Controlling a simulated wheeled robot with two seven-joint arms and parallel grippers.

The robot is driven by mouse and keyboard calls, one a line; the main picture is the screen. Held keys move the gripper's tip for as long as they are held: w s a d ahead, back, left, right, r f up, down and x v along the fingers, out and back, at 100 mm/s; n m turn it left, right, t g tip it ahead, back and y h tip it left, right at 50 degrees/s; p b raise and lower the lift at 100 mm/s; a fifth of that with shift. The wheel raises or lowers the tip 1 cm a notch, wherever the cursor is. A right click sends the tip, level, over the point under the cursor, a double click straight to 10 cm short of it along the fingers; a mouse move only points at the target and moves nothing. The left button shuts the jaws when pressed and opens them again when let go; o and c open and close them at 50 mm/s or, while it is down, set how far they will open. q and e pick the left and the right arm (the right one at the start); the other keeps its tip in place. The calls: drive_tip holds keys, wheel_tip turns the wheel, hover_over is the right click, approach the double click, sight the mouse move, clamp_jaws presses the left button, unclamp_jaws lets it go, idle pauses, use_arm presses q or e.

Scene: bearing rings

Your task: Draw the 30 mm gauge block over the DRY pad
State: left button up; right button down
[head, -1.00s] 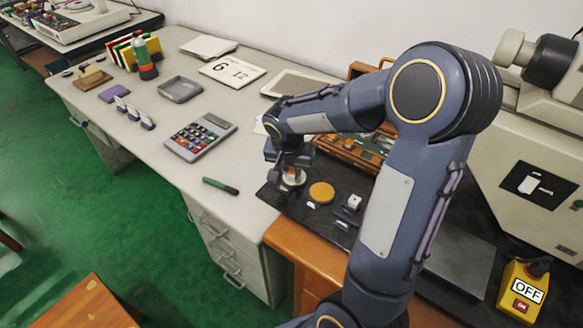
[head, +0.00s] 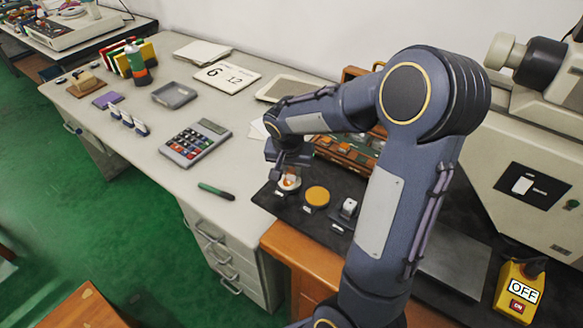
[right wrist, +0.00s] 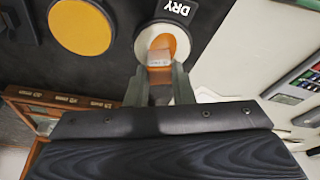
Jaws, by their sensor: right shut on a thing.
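My right gripper (right wrist: 158,72) is shut on a small pale, shiny block (right wrist: 159,58), of which only the end shows between the fingertips. The block is over the round white pad with an orange middle, the DRY pad (right wrist: 144,42), whose black DRY label (right wrist: 178,8) lies beside it. I cannot tell whether the block touches the pad. In the head view the right gripper (head: 284,176) is low over the same pad (head: 291,185), partly hiding it; the block cannot be made out there. My left gripper is not in view.
A yellow-orange disc (head: 317,196) and a small white-topped item (head: 349,207) are beside the pad on the dark mat (head: 312,223). Behind is a wooden case (head: 345,152). A green marker (head: 216,191) and calculator (head: 195,143) are to the left. A grey machine (head: 540,160) is at right.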

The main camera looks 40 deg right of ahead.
drive_tip(key=shift+s+a, duration=0.1)
drive_tip(key=shift+a, duration=0.1)
drive_tip(key=shift+a+b, duration=0.3)
drive_tip(key=shift+r, duration=0.1)
drive_tip(key=shift+r+p, duration=1.75)
drive_tip(key=shift+r, duration=0.7)
